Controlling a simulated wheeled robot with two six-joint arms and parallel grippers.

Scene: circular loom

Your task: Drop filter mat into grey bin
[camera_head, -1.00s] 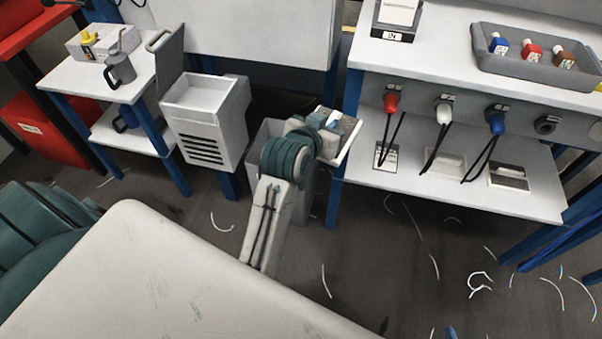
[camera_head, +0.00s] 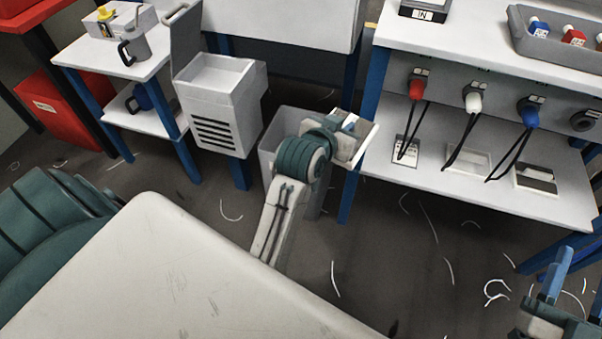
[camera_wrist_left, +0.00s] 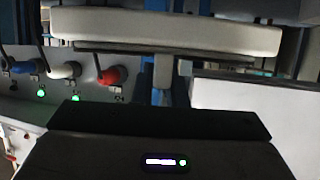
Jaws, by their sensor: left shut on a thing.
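The filter mat appears as a pale flat slab (camera_head: 368,146) at the far end of my left arm in the head view. In the left wrist view it is a wide off-white slab (camera_wrist_left: 165,32) across the top. My left gripper (camera_head: 350,136) is shut on it. The grey bin (camera_head: 268,160) stands on the floor behind my left forearm, which hides much of its opening. The mat is at the bin's right side in the picture, beside the table leg; its height above the rim is hard to tell. My right gripper (camera_head: 573,292) is at the lower right, fingers apart and empty.
A white vented box (camera_head: 220,115) with a raised lid is left of the bin. A white bench (camera_head: 485,180) with red, white and blue plugs stands to the right, its blue leg (camera_head: 362,130) close to the mat. White thread scraps (camera_head: 335,280) lie on the floor.

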